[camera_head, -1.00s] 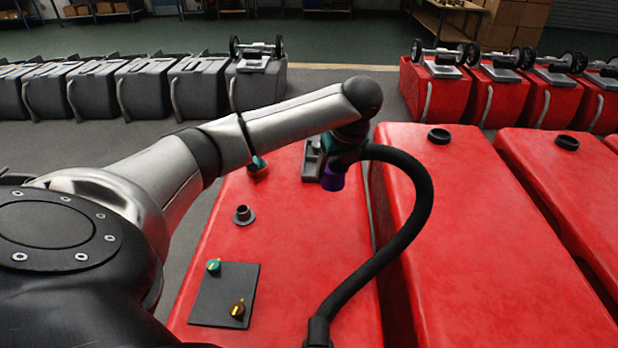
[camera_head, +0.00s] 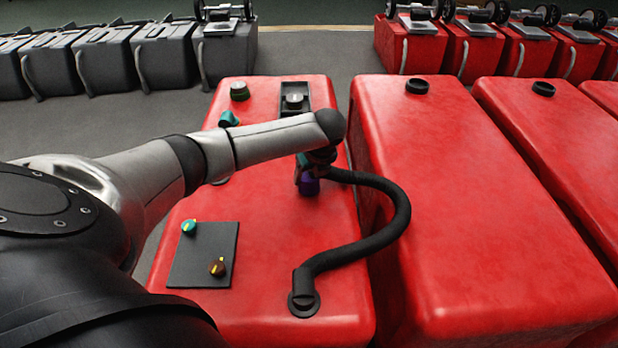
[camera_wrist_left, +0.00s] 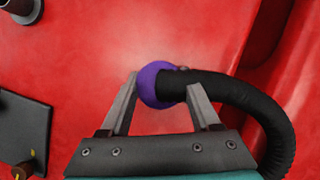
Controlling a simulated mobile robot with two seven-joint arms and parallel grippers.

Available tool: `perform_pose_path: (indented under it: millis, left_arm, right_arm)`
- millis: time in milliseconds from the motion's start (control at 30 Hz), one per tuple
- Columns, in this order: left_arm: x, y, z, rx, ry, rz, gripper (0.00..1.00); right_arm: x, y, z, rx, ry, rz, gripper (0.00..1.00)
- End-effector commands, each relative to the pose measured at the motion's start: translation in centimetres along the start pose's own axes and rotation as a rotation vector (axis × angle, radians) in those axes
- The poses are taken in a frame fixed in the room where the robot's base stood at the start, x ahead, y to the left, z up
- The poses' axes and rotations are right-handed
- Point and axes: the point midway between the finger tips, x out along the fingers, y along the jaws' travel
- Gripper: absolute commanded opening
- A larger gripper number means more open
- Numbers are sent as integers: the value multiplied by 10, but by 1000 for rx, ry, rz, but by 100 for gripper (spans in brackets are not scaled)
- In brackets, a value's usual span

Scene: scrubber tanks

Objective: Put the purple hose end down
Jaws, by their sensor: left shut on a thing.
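The purple hose end (camera_head: 309,187) hangs under my left wrist at the right part of the near red tank's top (camera_head: 285,240). My left gripper (camera_wrist_left: 160,88) is shut on it; in the wrist view the purple hose end (camera_wrist_left: 152,84) shows between the two fingers. In the head view the fingers are mostly hidden by my wrist. The black hose (camera_head: 392,215) bends from it to a round base fitting (camera_head: 303,302) on the tank. I cannot tell whether the purple end touches the tank. My right gripper is not in view.
A dark panel with a teal knob (camera_head: 189,227) and an orange-brown knob (camera_head: 217,267) lies left on the tank. A grey fitting (camera_wrist_left: 20,8) shows in the wrist view. More red tanks (camera_head: 470,200) stand to the right across a gap. Red surface around the hose end is clear.

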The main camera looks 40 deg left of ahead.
Motion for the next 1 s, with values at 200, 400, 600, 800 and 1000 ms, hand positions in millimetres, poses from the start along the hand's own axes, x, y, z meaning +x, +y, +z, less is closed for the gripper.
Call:
perform_pose_path:
  millis: [200, 400, 600, 800, 1000]
  left_arm:
    - [2, 0, 0, -1, -1, -1, 0]
    - [4, 0, -1, -1, -1, 0, 66]
    - [4, 0, -1, -1, -1, 0, 89]
    - [4, 0, -1, -1, -1, 0, 93]
    - [-4, -1, 0, 0, -1, -3, 93]
  right_arm:
    - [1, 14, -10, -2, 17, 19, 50]
    - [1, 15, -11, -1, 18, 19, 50]
    - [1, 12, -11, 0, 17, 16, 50]
    - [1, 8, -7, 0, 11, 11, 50]
    - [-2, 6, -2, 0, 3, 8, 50]
